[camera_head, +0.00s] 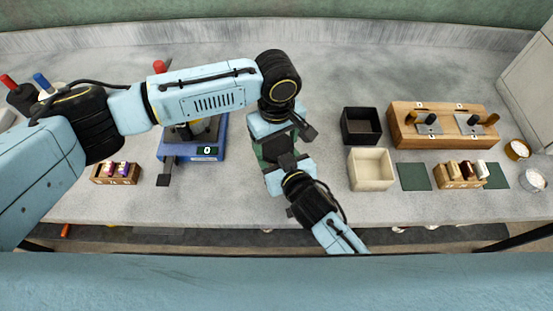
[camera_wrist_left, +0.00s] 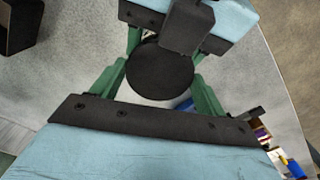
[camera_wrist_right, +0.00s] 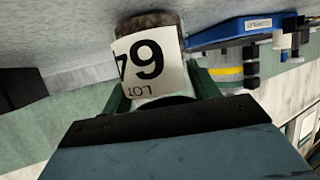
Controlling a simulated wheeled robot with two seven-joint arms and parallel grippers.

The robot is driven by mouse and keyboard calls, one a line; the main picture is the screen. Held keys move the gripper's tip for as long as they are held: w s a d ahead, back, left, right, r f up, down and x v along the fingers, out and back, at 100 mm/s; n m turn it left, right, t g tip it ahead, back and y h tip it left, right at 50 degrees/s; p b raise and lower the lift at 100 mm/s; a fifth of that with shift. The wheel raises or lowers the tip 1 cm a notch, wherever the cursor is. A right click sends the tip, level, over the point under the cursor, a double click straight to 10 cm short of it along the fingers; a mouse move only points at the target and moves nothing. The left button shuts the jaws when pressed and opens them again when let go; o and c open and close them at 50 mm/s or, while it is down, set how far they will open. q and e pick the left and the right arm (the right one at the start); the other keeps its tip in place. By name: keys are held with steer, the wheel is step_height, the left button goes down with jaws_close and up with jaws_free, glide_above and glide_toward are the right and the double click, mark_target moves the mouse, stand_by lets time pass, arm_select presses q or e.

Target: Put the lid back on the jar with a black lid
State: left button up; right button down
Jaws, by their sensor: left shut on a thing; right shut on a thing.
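The round black lid (camera_wrist_left: 160,72) sits between the fingers of my left gripper (camera_wrist_left: 155,88), which is shut on it. My right gripper (camera_wrist_right: 163,90) is shut on the jar (camera_wrist_right: 150,60), which has a white label reading 64 and LOT and brown contents. In the head view, my left gripper (camera_head: 272,135) and my right gripper (camera_head: 285,165) meet over the middle of the counter. The lid lies over the jar's top; I cannot tell whether it is seated. The grippers mostly hide the jar in the head view.
A blue scale (camera_head: 172,150) reading 0 stands to the left, near a small wooden rack (camera_head: 97,174). To the right are a black box (camera_head: 361,142), a cream box (camera_head: 371,183), a wooden stand (camera_head: 408,137), another rack (camera_head: 446,184) and two round containers (camera_head: 517,150).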

arm_select(q)
steer(key=m, duration=0.6)
steer(key=shift+m, duration=0.3)
steer(key=o, duration=1.1)
steer(key=shift+c, duration=0.2)
steer(key=shift+r, duration=2.25)
steer(key=shift+c, duration=0.3)
